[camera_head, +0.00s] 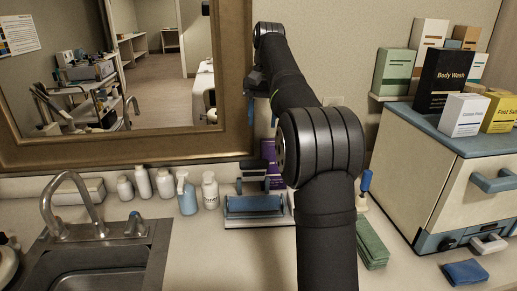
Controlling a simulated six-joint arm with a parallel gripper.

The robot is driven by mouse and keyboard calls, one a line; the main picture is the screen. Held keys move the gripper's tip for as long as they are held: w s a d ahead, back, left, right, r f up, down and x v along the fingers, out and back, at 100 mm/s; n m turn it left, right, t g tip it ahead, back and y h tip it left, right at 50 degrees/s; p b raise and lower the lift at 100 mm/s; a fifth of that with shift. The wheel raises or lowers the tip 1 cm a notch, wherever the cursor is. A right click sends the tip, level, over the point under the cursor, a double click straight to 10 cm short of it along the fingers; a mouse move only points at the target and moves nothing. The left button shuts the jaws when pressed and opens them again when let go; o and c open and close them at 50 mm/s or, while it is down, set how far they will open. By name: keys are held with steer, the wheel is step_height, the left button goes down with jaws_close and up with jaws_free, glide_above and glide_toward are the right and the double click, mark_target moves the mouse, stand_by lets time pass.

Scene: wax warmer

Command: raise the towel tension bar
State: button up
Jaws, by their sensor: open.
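A low blue and white holder (254,207) stands on the counter below the mirror, left of my arm. A dark bar on two short uprights (252,166) shows just behind and above its blue front; it looks like the towel tension bar, though it is small and I cannot tell how it joins the holder. My arm rises in front of the counter and bends toward the wall. My gripper (258,84) is high by the mirror's right edge, partly hidden behind my forearm, well above the bar and apart from it. It is open; I see nothing in it.
Several white bottles and a blue spray bottle (187,197) stand left of the holder, beside the sink (95,268). A purple box (271,165) is behind it. Green folded towels (372,243) lie right of my arm. A blue-topped cabinet (437,185) fills the right.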

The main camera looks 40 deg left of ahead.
steer(key=d+f+m+g, duration=0.1)
steer(key=d+f, duration=0.1)
steer(key=d+f+m+g, duration=0.1)
steer(key=f, duration=0.2)
steer(key=d+f+m+g, duration=0.1)
steer(key=d+f, duration=0.1)
steer(key=shift+w+d+f, duration=0.2)
steer(key=shift+d+f, duration=0.05)
steer(key=shift+d, duration=0.05)
steer(key=c, duration=0.7)
steer(key=d+f+m+g, duration=0.1)
steer(key=f, duration=0.1)
steer(key=s+d+f+m+g+y, duration=0.1)
steer(key=d, duration=0.1)
steer(key=d+f+m, duration=0.1)
steer(key=f, duration=0.1)
steer(key=shift+s+d+f+m+g+y, duration=0.3)
steer(key=shift+d+m+g, duration=0.1)
jaws_close()
steer(key=m+t+y, duration=0.6)
steer(key=m+y, duration=1.6)
steer(key=m, duration=0.7)
glide_toward(251, 168)
steer(key=shift+m+t, duration=0.3)
steer(key=x, duration=0.5)
steer(key=shift+s+a+r, duration=0.1)
steer(key=shift+a, duration=0.3)
